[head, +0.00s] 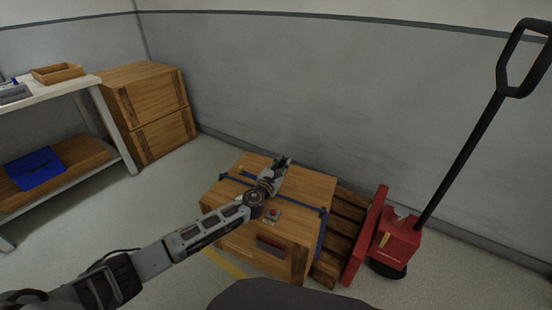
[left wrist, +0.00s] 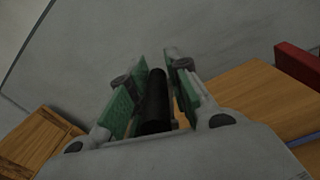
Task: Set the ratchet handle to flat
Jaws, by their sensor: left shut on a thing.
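My left gripper (head: 283,162) is over the top of a wooden crate (head: 310,187), towards its back edge. In the left wrist view a black cylindrical bar, which looks like the ratchet handle (left wrist: 154,100), lies lengthwise between the two green-padded fingers of the left gripper (left wrist: 160,75). The gripper is shut on it. In the head view the handle and most of the ratchet are hidden by my gripper and wrist, so I cannot tell the handle's angle there. A blue strap (head: 305,209) crosses the crate top. My right gripper is not in view.
A small red-topped fitting (head: 272,214) sits on the crate beside my wrist. The crate stands on a wooden pallet (head: 345,225) by a red pallet jack (head: 399,243). Stacked crates (head: 145,105) and a workbench (head: 50,100) stand left. A grey wall is behind.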

